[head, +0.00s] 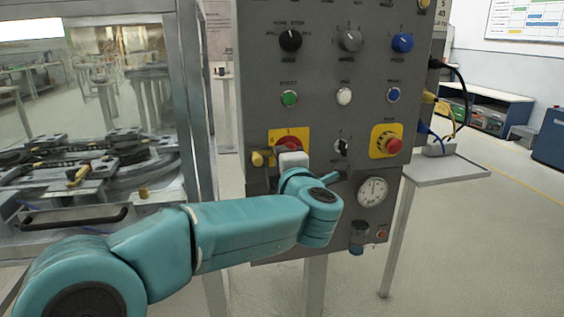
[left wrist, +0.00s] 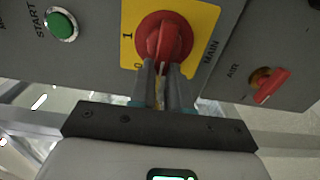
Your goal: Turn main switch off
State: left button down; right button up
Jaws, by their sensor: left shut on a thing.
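The red main switch (left wrist: 168,22) sits on a yellow plate (left wrist: 208,15) marked 1, 0 and MAIN on the grey panel. In the left wrist view its raised handle runs roughly up and down the picture, across the line to the 1. Its lower end is between my left gripper's fingers (left wrist: 162,76), which are shut on it. The 0 mark is just left of the fingers. In the head view the red switch (head: 289,143) shows above my left gripper (head: 292,158), whose fingertips are hidden. My right gripper is not in view.
Close by are a green START button (left wrist: 61,24) and a red-handled AIR valve (left wrist: 271,86). A red emergency button (head: 393,145), selector knobs and a gauge (head: 372,191) share the panel.

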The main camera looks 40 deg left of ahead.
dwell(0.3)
pick_arm(q)
jog(key=c, duration=1.1)
grip_release()
jog(key=shift+d, duration=0.1)
jog(key=p+v, duration=0.1)
jog(key=v, duration=1.5)
jog(key=shift+s+p, duration=0.15)
jog(key=shift+p, duration=0.15)
